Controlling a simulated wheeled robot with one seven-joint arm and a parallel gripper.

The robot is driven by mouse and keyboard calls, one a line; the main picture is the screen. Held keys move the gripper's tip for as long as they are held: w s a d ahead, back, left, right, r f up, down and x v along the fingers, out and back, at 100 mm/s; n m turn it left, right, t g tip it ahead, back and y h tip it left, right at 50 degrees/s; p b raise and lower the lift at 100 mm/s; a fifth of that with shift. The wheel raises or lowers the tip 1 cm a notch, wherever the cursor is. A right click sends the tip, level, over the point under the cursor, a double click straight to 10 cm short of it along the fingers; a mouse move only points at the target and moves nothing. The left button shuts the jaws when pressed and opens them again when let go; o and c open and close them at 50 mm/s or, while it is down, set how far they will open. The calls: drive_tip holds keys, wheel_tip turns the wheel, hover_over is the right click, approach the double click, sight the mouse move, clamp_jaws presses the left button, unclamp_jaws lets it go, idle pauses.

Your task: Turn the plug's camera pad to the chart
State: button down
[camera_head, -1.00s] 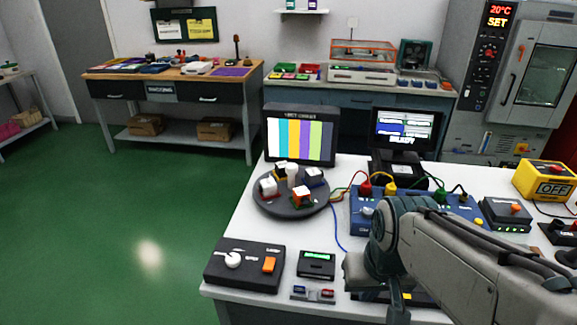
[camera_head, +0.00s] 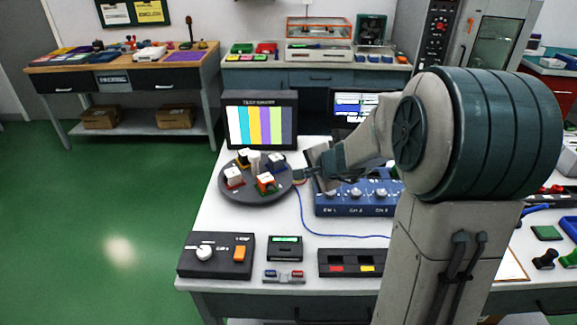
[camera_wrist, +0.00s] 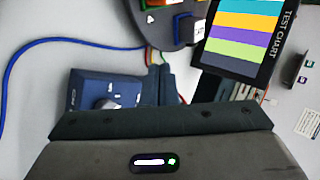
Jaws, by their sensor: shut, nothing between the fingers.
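The round dark turntable (camera_head: 258,199) stands on the white bench with several coloured pads around a pale central post (camera_head: 254,162). A white block on a red pad (camera_head: 233,177) is at its left, an orange-and-green one (camera_head: 265,183) at the front, a blue one (camera_head: 276,161) at the right. I cannot tell which is the camera pad. The test chart screen (camera_head: 262,125) stands behind, showing coloured stripes; it is also in the wrist view (camera_wrist: 238,38). My gripper (camera_head: 303,175) is shut and empty beside the turntable's right edge; its fingers show in the wrist view (camera_wrist: 158,72).
A blue box with knobs (camera_head: 352,203) sits below my gripper, with a blue cable (camera_head: 315,228) running around it. A black knob box (camera_head: 215,254) and small modules (camera_head: 285,249) line the bench front. A second screen (camera_head: 358,105) is partly hidden by my arm.

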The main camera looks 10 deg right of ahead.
sight(283, 170)
drive_tip(key=b+x, duration=0.1)
drive_tip(key=x, duration=0.9)
drive_tip(key=shift+w+f+b, duration=0.25)
drive_tip(key=shift+b, duration=0.15)
drive_tip(key=shift+w+a+r+p, duration=0.15)
drive_tip(key=shift+w+p, duration=0.25)
drive_tip(key=shift+w, duration=0.1)
drive_tip(key=shift+w+a+r+p, duration=0.2)
drive_tip(key=shift+w+p, duration=0.2)
drive_tip(key=shift+w, duration=0.15)
drive_tip(key=shift+w+a+f+p, duration=0.15)
drive_tip(key=shift+w+a+p, duration=0.15)
drive_tip(key=shift+w, duration=0.35)
drive_tip(key=shift+w+d, duration=0.1)
drive_tip(key=shift+d, duration=0.05)
